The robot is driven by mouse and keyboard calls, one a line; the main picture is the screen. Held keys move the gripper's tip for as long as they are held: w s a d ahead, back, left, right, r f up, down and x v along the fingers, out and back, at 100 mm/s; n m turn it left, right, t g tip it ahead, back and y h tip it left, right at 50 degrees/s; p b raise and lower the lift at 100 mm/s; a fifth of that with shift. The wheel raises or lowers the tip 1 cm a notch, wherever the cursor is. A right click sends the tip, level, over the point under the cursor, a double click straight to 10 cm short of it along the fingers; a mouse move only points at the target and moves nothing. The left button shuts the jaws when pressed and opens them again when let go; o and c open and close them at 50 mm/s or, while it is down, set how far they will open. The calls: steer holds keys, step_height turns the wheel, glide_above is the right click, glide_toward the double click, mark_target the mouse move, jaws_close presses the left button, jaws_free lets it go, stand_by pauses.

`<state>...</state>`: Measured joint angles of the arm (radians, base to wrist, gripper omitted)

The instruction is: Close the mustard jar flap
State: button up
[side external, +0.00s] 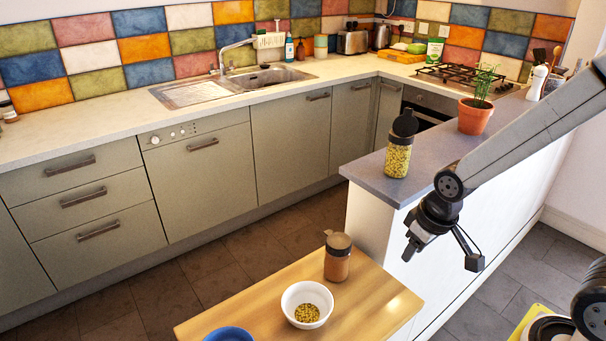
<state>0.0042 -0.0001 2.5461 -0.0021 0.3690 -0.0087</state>
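A clear jar of yellow seeds, which looks like the mustard jar (397,161), stands upright on the grey ledge (372,172). Its round black flap (405,122) is raised at the top, standing up from the dark collar. My gripper (441,261) hangs to the right of and below this jar in the picture, in front of the white wall under the ledge. Its two fingers are spread apart with nothing between them. It is clear of the jar.
A second jar (337,265) with brown-orange contents and a brown lid stands on the wooden table (250,310). Near it are a white bowl (291,296) holding yellow seeds and a blue bowl (229,334). A potted plant (474,117) stands farther along the ledge, behind my arm.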

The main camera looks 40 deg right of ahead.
mark_target(406, 123)
steer(key=w+d+r+n, duration=0.1)
steer(key=w+r, duration=0.1)
steer(key=r, duration=0.2)
steer(key=w+d+r+g, duration=0.1)
steer(key=w+d+r, duration=0.1)
steer(key=w+r, duration=0.1)
steer(key=w+d+r+n, duration=0.1)
steer(key=w+d+r, duration=0.1)
steer(key=r, duration=0.4)
steer(key=shift+w+d+n+h, duration=0.2)
steer(key=shift+w+n+h, duration=0.1)
steer(key=shift+w, duration=0.05)
steer(key=w+d+r+n, duration=0.1)
steer(key=w+r+n, duration=0.1)
steer(key=r, duration=0.6)
steer(key=w+d+r+n+g, duration=0.1)
steer(key=r+n, duration=0.3)
steer(key=r, duration=0.5)
steer(key=shift+w+d+r, duration=0.2)
steer(key=shift+w+d, duration=0.45)
steer(key=shift+w, duration=0.25)
steer(key=shift+f, duration=0.1)
steer(key=shift+w+d+f, duration=0.1)
steer(key=shift+f, duration=1.85)
steer(key=shift+w+d+f, duration=0.1)
steer(key=shift+f, duration=1.8)
steer(key=shift+c, duration=0.2)
jaws_close()
